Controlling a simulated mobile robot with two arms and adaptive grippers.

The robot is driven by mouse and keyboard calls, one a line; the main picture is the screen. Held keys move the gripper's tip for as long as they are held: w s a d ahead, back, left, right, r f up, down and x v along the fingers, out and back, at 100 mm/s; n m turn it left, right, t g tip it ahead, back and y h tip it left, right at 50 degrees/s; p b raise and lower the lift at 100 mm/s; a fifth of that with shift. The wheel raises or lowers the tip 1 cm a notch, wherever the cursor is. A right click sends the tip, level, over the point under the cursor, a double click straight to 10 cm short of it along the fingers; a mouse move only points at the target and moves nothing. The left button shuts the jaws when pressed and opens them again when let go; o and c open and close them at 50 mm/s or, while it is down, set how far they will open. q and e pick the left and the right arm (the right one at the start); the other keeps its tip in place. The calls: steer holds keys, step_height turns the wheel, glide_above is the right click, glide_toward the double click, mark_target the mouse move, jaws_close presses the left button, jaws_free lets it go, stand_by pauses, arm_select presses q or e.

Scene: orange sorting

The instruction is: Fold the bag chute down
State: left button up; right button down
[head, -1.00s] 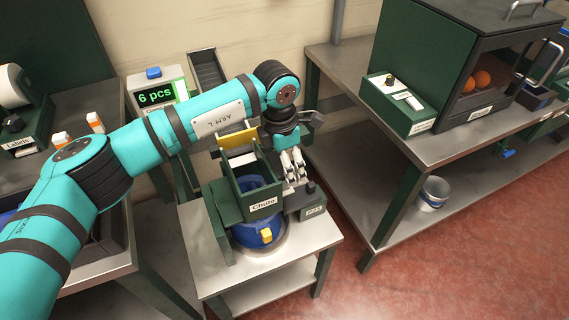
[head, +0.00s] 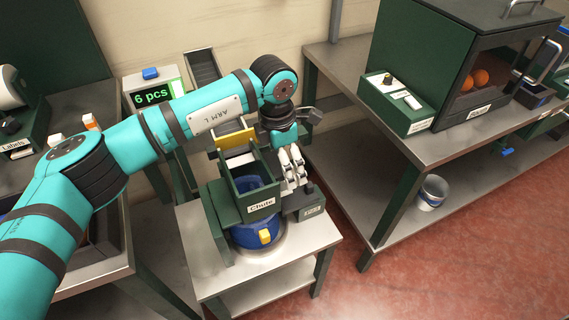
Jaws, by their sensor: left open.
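The bag chute (head: 262,205) is a dark green open-topped box with a white "Chute" label on its front. It stands upright above a blue bag or container (head: 256,236) with a yellow tab, on a small metal stand. A yellow panel (head: 236,138) shows behind it. My left gripper (head: 296,180) points down just right of the chute, close beside its right wall, with its fingers open. I cannot tell whether it touches the wall. My left arm covers part of the area behind the chute. My right gripper is not in view.
A small green box (head: 309,212) with a label sits right of the chute. A counter display (head: 153,96) reads "6 pcs". On the right shelf stand a control box (head: 397,104) and a glass-fronted cabinet with oranges (head: 481,79). A bucket (head: 432,192) stands below.

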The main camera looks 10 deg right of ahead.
arm_select(q)
step_height(320, 180, up, 10)
steer(key=a, duration=0.1)
steer(key=shift+s+r, duration=0.2)
stand_by(0.4)
